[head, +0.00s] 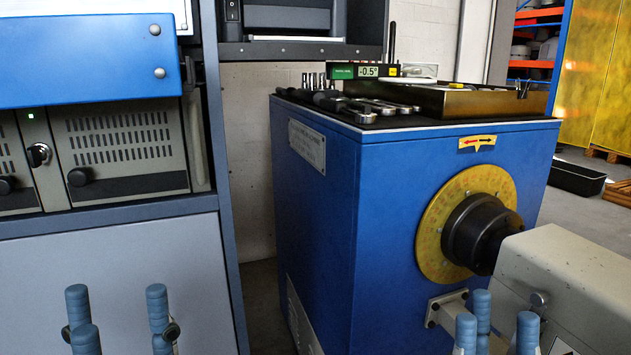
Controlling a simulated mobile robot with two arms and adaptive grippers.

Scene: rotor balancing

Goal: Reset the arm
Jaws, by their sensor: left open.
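My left gripper (120,312) is at the bottom left, fingers pointing up. Its blue-tipped fingers are spread wide with nothing between them. It is in front of the grey cabinet panel. My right gripper (501,320) is at the bottom right, also fingers up. Its blue fingertips stand apart with nothing visible between them. It appears in front of the lower part of the blue machine (400,215) and the grey housing (580,285). Both arms are mostly below the picture edge.
The machine carries a yellow dial disc (435,230) with a black hub (475,235). On its top lie wrenches (370,108), a digital level reading -0.5° (368,71) and a brass-coloured tray (450,103). A rack cabinet (110,245) stands at left. Floor shows at far right.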

